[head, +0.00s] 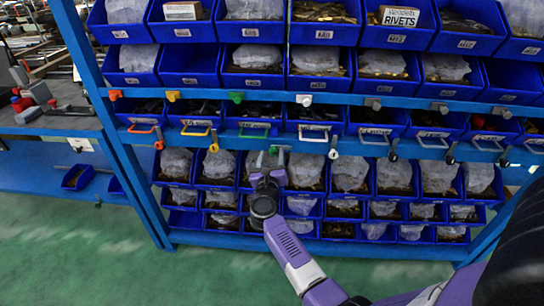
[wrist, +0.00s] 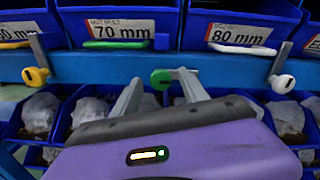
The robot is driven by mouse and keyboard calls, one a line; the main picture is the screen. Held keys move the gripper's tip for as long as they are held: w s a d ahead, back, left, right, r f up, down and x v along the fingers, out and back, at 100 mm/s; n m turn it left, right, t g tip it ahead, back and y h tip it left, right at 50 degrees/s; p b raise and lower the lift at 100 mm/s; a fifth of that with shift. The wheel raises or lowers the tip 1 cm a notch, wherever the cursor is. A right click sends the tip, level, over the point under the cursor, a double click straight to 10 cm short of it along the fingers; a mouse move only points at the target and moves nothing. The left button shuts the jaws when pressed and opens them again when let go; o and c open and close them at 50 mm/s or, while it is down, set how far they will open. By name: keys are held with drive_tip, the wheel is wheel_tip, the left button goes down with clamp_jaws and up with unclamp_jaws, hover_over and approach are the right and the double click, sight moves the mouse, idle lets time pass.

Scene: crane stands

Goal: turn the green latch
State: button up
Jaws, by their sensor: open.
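The green latch (wrist: 161,79) shows in the wrist view as a round green knob on the blue beam, below the bin labelled 70 mm. My gripper (wrist: 157,88) is open, with one finger on each side of the knob. No clear contact shows. A short grey piece beside the knob lies near the right fingertip, and I cannot tell whether it is the latch's lever. In the head view my gripper (head: 272,155) is at the lower beam, below a bin with a green handle (head: 254,137), and hides most of the latch there.
A yellow latch (wrist: 35,75) is to the left and a white latch (wrist: 285,83) to the right on the same beam. Another green knob (head: 237,97) sits on the upper beam. Blue bins fill the rack above and below. The green floor (head: 90,260) at left is clear.

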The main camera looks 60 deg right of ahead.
drive_tip(key=shift+d, duration=0.15)
clamp_jaws()
drive_tip(key=shift+n, duration=0.3)
drive_tip(key=n+p, duration=0.2)
drive_tip(key=n, duration=0.1)
drive_tip(key=shift+w+r, duration=0.1)
drive_tip(key=shift+r, duration=0.05)
drive_tip(key=n+p, duration=0.3)
drive_tip(key=n, duration=0.2)
drive_tip(key=n+p, duration=0.1)
drive_tip(key=n, duration=0.3)
drive_tip(key=shift+p, duration=0.4)
drive_tip(key=shift+w+f+n+p, duration=0.15)
drive_tip(key=shift+n+p, duration=0.15)
drive_tip(key=shift+n, duration=0.6)
drive_tip(key=shift+s+f+n+p, duration=0.15)
drive_tip(key=shift+n+p, duration=0.15)
drive_tip(key=shift+n, duration=0.6)
drive_tip(key=shift+w, duration=0.1)
